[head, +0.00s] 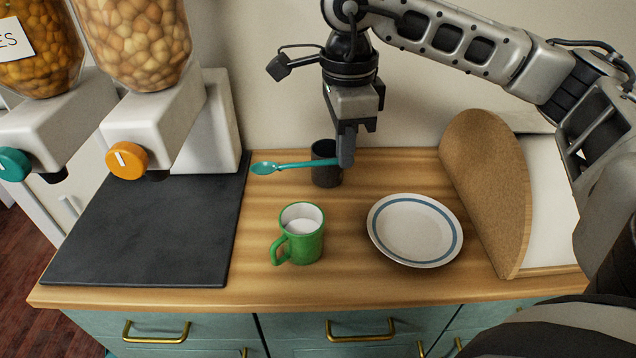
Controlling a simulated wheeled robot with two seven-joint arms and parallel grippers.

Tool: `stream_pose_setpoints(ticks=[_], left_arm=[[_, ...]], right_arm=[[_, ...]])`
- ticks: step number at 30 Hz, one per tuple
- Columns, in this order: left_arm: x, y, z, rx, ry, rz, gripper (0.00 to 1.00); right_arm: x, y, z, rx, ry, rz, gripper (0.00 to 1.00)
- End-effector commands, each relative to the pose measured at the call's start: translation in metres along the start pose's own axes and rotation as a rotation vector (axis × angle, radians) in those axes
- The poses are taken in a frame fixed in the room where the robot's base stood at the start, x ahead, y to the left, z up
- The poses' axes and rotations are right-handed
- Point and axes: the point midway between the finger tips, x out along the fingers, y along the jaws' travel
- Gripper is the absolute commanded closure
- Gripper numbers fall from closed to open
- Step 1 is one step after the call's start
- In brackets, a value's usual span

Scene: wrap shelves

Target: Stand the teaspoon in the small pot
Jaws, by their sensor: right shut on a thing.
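The teal teaspoon (290,166) is held roughly level, with its bowl pointing left. My right gripper (346,160) is shut on the end of its handle. The small dark pot (326,176) stands upright on the wooden counter near the wall. In the picture, the spoon handle crosses in front of the pot's upper part and hides some of it. The gripper fingers overlap the pot's right edge. I cannot tell whether the spoon touches the pot. My left gripper is not in view.
A green mug (301,236) with white contents stands in front of the pot. A white plate with a blue ring (414,230) lies to the right. A cork semicircular board (488,195) stands at right. A dark mat (150,235) and two dispensers (165,125) are at left.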

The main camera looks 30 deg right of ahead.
Motion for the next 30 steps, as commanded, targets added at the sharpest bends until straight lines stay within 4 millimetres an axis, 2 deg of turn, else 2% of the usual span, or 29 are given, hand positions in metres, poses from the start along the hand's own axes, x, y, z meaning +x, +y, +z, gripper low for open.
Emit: stream_pose_setpoints(ticks=[3, 6, 9, 12, 17, 20, 26, 30], left_arm=[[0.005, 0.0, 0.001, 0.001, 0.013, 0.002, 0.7], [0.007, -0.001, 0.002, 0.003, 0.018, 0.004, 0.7], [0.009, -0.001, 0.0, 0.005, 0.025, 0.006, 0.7], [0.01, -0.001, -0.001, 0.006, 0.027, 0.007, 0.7], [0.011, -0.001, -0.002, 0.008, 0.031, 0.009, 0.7], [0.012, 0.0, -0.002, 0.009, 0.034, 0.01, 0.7], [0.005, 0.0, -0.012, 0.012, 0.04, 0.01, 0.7], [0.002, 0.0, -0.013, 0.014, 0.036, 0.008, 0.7]], right_arm=[[-0.009, -0.003, -0.019, 0.398, -0.003, 0.001, 1.0], [-0.017, -0.003, -0.034, 0.704, -0.004, 0.004, 1.0], [-0.024, -0.002, -0.045, 0.955, -0.005, 0.008, 1.0], [-0.03, -0.001, -0.053, 1.133, -0.005, 0.011, 1.0], [-0.033, -0.003, -0.058, 1.276, -0.006, 0.014, 1.0], [-0.026, -0.014, -0.053, 1.295, -0.004, 0.017, 1.0], [-0.011, -0.058, -0.034, 1.295, -0.001, 0.017, 1.0], [0.007, -0.089, -0.021, 1.294, 0.001, 0.016, 1.0]])
